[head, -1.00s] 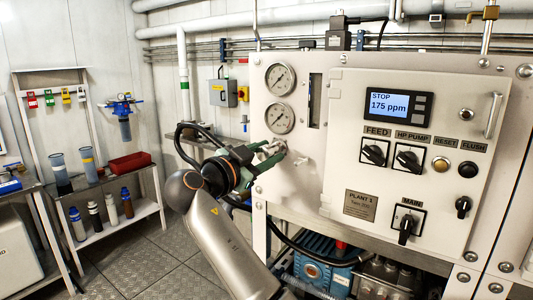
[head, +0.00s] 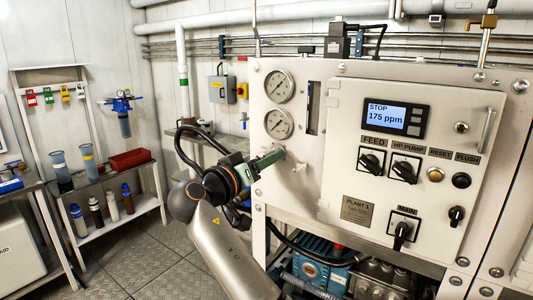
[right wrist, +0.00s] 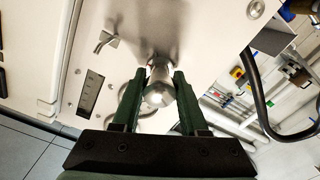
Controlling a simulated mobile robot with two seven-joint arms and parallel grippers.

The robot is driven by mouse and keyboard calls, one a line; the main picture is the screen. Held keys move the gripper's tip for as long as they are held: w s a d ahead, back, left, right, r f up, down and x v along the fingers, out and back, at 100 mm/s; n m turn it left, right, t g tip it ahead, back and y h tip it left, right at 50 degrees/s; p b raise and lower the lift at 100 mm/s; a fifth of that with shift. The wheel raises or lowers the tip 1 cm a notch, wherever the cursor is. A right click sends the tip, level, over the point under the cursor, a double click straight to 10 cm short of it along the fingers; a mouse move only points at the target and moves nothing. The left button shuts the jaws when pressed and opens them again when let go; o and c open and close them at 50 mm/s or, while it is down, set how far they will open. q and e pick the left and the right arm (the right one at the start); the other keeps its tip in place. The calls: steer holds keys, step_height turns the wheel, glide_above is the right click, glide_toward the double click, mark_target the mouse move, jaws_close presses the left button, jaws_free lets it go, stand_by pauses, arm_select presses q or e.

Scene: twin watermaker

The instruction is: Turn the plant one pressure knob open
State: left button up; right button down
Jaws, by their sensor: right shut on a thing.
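The plant one pressure knob (right wrist: 160,92) is a silver cylinder sticking out of the white panel below two round gauges. In the right wrist view it sits between the two green fingers. My right gripper (head: 275,156) is shut on it, with the fingers pointing at the panel. In the head view the fingers hide most of the knob and line up almost one behind the other. The plate on the cabinet (head: 360,130) reads PLANT 1. My left gripper is not in view.
A small winged valve handle (head: 300,166) sits just right of the knob; it also shows in the right wrist view (right wrist: 105,40). The upper gauge (head: 279,87) and lower gauge (head: 279,124) are close above. A shelf with bottles (head: 128,215) stands at left. The floor between is clear.

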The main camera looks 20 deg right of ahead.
steer(key=n+p, duration=0.2)
steer(key=n, duration=0.1)
steer(key=shift+r+n, duration=0.15)
steer(key=shift+n, duration=0.25)
steer(key=n+p, duration=0.4)
steer(key=n, duration=0.1)
steer(key=shift+s+p, duration=0.1)
steer(key=shift+p, duration=0.2)
steer(key=n+p, duration=0.1)
steer(key=n, duration=0.2)
steer(key=shift+n, duration=1.7)
steer(key=shift+c, duration=2.2)
jaws_free()
